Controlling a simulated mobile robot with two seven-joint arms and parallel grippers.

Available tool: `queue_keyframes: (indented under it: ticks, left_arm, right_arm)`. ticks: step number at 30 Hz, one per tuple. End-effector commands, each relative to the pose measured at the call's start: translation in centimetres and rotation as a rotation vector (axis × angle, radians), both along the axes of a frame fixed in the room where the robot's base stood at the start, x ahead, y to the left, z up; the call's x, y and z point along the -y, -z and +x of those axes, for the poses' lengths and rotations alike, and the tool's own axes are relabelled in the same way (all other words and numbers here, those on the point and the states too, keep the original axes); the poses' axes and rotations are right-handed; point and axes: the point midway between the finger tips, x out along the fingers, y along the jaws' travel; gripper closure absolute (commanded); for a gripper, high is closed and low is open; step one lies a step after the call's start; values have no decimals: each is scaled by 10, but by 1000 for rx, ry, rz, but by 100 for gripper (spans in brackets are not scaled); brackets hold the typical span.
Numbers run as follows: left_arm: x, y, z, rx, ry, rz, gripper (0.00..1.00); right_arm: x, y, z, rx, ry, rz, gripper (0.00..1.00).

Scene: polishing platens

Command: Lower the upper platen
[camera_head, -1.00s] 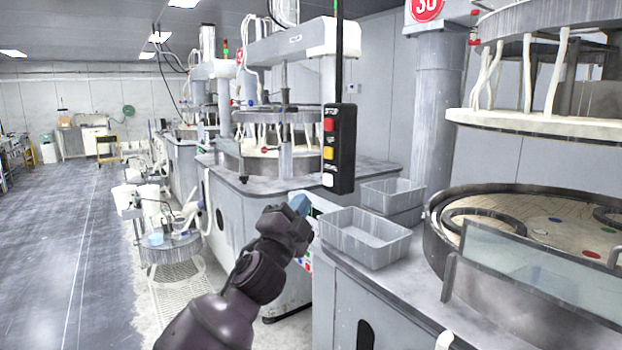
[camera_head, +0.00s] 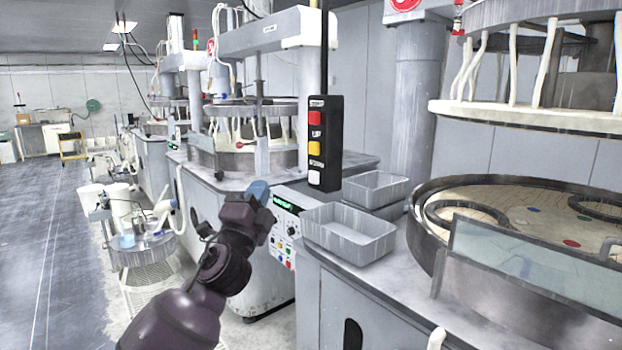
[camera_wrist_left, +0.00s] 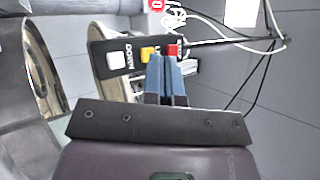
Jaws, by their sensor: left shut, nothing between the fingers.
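The upper platen (camera_head: 520,118) hangs raised at the right of the head view, with a clear gap above the round lower platen (camera_head: 545,212). A black hanging control box (camera_head: 325,180) has a red button (camera_head: 315,118), a yellow button (camera_head: 314,148) and a white button (camera_head: 314,177). My left gripper (camera_head: 259,188), with blue fingertips, is shut and empty, left of and below the box in that view. In the left wrist view, the shut fingers (camera_wrist_left: 167,66) overlap the box (camera_wrist_left: 105,45) near its yellow and red buttons; contact cannot be told. My right gripper is not in view.
Two grey bins stand on the counter, the nearer one (camera_head: 350,235) under the box. A clear splash panel (camera_head: 530,265) stands before the lower platen. A control panel with small buttons (camera_head: 287,228) is behind my left gripper. Open floor (camera_head: 45,240) lies left.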

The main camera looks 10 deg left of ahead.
Motion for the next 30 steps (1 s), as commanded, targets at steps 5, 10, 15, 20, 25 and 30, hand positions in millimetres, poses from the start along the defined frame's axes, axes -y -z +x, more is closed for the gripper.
queue_keyframes:
  ticks: [5,10,15,20,25,30]
  left_arm:
    - [6,1,8,0,1,-2,100]
    - [18,2,23,0,1,-2,100]
    - [31,3,39,-1,3,-2,100]
    - [42,3,53,-1,2,-2,100]
    - [50,2,64,-1,1,-2,100]
    - [54,1,68,0,1,-1,100]
  right_arm:
    - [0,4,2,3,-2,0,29]
    - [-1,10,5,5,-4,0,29]
    - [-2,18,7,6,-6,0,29]
    - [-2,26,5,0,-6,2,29]
    - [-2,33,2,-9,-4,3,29]
    - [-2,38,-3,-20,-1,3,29]
